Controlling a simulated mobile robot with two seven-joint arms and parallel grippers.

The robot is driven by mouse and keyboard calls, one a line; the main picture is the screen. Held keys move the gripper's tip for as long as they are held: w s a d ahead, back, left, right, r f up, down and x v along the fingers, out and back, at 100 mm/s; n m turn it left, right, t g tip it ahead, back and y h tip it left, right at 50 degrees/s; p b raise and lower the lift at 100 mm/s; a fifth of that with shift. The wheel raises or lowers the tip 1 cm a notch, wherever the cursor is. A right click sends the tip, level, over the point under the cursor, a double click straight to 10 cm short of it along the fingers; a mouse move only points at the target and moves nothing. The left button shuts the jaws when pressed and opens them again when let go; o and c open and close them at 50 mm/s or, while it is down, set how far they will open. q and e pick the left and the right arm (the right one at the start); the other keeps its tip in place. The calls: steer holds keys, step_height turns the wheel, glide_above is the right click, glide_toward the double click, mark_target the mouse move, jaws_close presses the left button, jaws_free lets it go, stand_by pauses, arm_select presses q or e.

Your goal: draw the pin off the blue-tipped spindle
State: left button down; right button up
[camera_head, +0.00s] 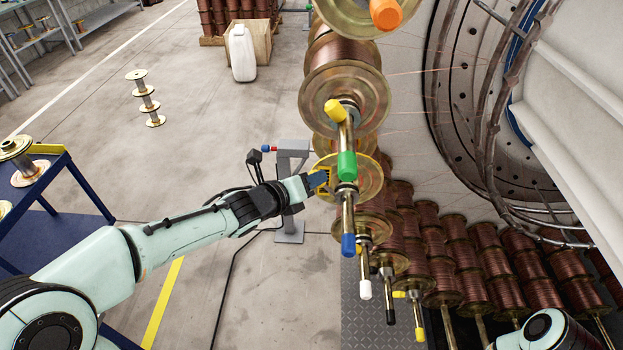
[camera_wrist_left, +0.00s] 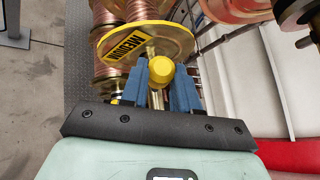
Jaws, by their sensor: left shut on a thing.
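The blue-tipped spindle (camera_head: 348,244) points down in the head view, below the green-tipped spindle (camera_head: 347,165). Behind it is a brass spool flange (camera_head: 372,180), whose yellow "MEDIUM" label shows in the left wrist view (camera_wrist_left: 124,47). My left gripper (camera_head: 320,179) reaches in from the left beside this flange. In the left wrist view its blue fingers (camera_wrist_left: 160,90) are shut on the yellow-headed pin (camera_wrist_left: 161,70), one on each side, close in front of the flange. This pin is hidden in the head view. My right gripper is out of view.
Another yellow pin (camera_head: 335,111) sits on the green-tipped spindle. White-tipped (camera_head: 365,289) and black-tipped (camera_head: 390,316) spindles stick out below. Copper spools (camera_head: 440,240) stand packed behind. A grey post (camera_head: 290,205) stands near my left wrist.

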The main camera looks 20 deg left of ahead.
arm_select(q)
steer(key=s+a, duration=0.3)
steer(key=a, duration=0.8)
steer(key=shift+a, duration=0.25)
steer(key=shift+s, duration=0.1)
